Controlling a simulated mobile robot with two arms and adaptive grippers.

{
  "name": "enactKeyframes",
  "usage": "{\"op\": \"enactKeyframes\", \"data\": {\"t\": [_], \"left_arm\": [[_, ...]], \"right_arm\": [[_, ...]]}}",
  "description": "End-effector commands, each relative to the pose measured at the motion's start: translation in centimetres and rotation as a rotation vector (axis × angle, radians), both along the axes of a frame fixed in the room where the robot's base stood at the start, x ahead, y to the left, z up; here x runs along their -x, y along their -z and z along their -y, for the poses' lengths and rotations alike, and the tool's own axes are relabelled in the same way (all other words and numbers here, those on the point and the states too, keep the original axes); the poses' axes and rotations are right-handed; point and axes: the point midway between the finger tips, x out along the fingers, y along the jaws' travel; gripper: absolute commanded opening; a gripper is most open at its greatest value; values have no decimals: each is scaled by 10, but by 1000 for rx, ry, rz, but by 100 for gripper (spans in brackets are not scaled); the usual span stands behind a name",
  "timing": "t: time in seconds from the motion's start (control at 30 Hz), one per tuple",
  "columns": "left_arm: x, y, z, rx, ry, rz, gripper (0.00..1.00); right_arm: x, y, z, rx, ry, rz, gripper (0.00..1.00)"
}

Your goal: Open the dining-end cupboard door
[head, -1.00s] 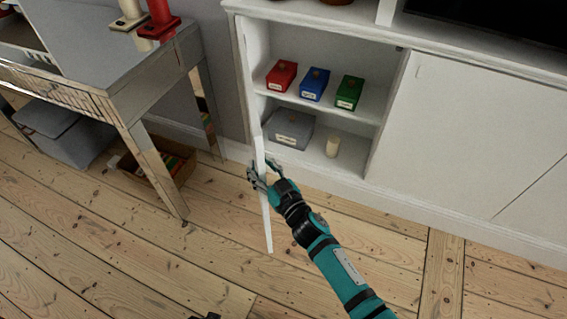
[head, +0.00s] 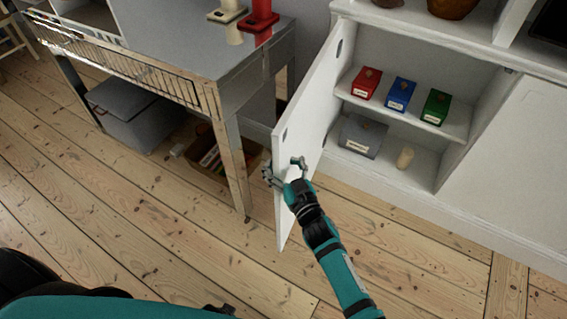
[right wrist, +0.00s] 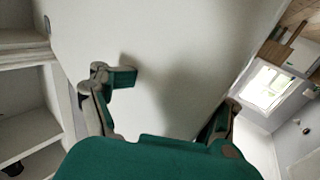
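The white cupboard door (head: 312,110) stands wide open, swung out from the left side of the cupboard opening, its inner face showing in the head view. It also fills the middle of the right wrist view (right wrist: 165,50). My right gripper (head: 284,170) is at the door's free edge, with one finger on each side of the panel. The fingers (right wrist: 165,100) are spread well apart; whether either touches the door I cannot tell. My left arm (head: 110,307) shows at the lower left, but its gripper is not in view.
Foreground floor is clear.

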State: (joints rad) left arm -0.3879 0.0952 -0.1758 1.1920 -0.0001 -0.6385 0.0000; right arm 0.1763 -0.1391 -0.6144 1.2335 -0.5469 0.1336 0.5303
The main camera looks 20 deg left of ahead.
Motion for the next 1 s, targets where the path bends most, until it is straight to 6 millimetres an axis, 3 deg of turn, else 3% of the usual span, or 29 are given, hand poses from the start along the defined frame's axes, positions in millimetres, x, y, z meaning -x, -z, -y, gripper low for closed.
{"op": "enactKeyframes", "data": {"t": [0.3, 0.33, 0.4, 0.67, 1.0], "left_arm": [[-2, 0, 5, 7, -2, 3, 0], [-2, 0, 6, 8, -2, 3, 0], [-2, -1, 7, 9, -3, 3, 0], [-4, -1, 1, 3, -3, 6, 0], [-2, -1, 2, 3, -2, 3, 0]], "right_arm": [[7, 3, -6, -3, -15, -4, 0], [7, 3, -6, -3, -15, -4, 50], [7, 3, -6, -3, -15, -4, 40], [10, 3, -1, 0, -13, -4, 40], [60, 4, 42, -1, -11, -7, 40]]}}
